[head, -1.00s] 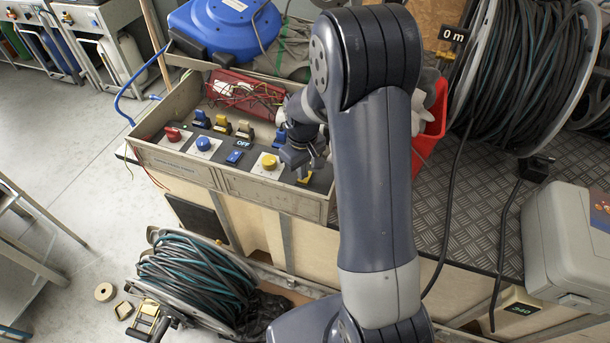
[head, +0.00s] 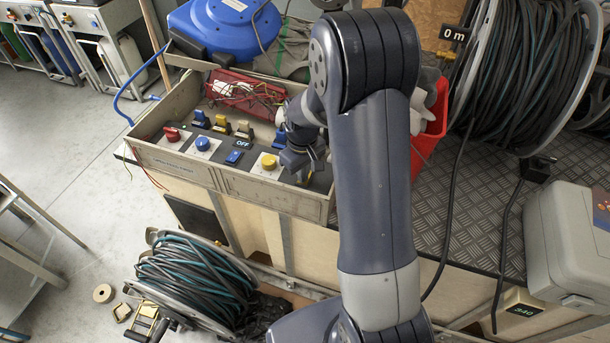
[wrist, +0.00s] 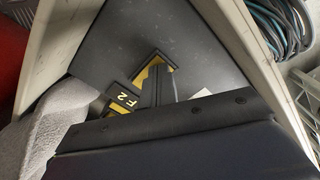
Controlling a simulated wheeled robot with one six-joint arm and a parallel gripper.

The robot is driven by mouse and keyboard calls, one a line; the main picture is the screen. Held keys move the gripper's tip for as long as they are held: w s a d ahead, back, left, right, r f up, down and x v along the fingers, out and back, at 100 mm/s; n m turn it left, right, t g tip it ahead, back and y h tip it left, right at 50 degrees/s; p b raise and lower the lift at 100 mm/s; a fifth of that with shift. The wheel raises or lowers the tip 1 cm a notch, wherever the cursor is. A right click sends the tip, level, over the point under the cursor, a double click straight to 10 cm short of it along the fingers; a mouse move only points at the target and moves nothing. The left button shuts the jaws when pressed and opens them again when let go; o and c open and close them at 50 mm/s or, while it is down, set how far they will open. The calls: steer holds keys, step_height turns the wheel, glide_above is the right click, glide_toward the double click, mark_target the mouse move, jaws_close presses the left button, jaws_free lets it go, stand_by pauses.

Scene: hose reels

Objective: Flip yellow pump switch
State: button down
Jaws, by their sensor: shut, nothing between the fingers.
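My gripper (head: 304,174) is shut and empty, pointing down at the right end of the grey control panel box (head: 240,187). In the wrist view its fingers (wrist: 158,84) are together over a yellow-edged switch (wrist: 151,70) on the dark panel, close to or touching it; I cannot tell which. The fingers hide most of that switch, so its position cannot be read. A dark label (wrist: 124,98) with pale lettering lies beside it. Other yellow controls are a round button (head: 269,161) left of the gripper and a toggle (head: 221,124) in the back row.
The panel also has a red knob (head: 172,134), a blue button (head: 202,143), a blue rocker (head: 234,157) and a display reading OFF (head: 242,143). Red box with loose wires (head: 240,90) sits behind. Cable reels stand at right and at front left. The box walls rise around the panel.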

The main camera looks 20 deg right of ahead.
step_height(320, 180, up, 7)
steer(key=p, duration=0.5)
steer(key=shift+d, duration=0.1)
stand_by(0.7)
